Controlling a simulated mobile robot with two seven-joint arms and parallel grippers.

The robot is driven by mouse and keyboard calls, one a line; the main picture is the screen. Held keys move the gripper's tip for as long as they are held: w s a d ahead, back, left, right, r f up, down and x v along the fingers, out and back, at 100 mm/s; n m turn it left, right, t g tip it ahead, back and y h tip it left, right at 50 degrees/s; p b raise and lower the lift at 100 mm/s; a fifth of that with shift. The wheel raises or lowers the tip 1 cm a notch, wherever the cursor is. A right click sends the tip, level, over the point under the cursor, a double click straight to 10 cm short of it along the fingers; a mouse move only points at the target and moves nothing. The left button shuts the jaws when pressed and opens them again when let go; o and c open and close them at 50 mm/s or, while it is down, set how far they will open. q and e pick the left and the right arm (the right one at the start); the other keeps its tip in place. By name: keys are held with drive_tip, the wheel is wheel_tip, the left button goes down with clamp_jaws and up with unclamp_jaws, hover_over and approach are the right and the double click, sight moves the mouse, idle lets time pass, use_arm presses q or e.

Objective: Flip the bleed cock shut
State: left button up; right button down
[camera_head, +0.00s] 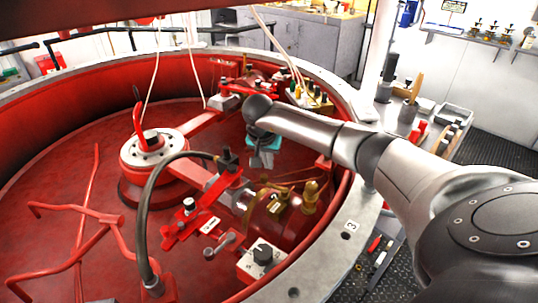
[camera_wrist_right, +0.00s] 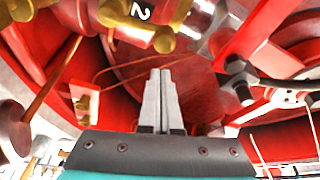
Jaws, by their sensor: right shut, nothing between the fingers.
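My right gripper (camera_head: 262,160) is above the red machinery inside the round red tub, pointing down. In the wrist view its two grey fingers (camera_wrist_right: 160,100) are together and hold nothing. Below and right of it in the head view is a brass fitting (camera_head: 310,197) with a knob-like top, beside a brass-and-red cylinder (camera_head: 275,212). I cannot tell surely which of these is the bleed cock. The wrist view shows a brass part (camera_wrist_right: 140,22) marked 2, apart from my fingers. My left gripper is not in view.
The tub's grey rim (camera_head: 345,245) curves around the machinery. A dark hose (camera_head: 145,215) arches at the left of the cylinder. A dark knob on a white box (camera_head: 262,255) is near the front. Thin white cables hang behind my right gripper. Bent red pipes (camera_head: 80,215) lie left.

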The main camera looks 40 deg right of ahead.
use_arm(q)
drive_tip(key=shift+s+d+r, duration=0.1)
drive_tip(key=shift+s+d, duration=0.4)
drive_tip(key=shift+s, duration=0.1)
use_arm(e)
drive_tip(key=shift+s+a, duration=0.65)
drive_tip(key=shift+a, duration=0.25)
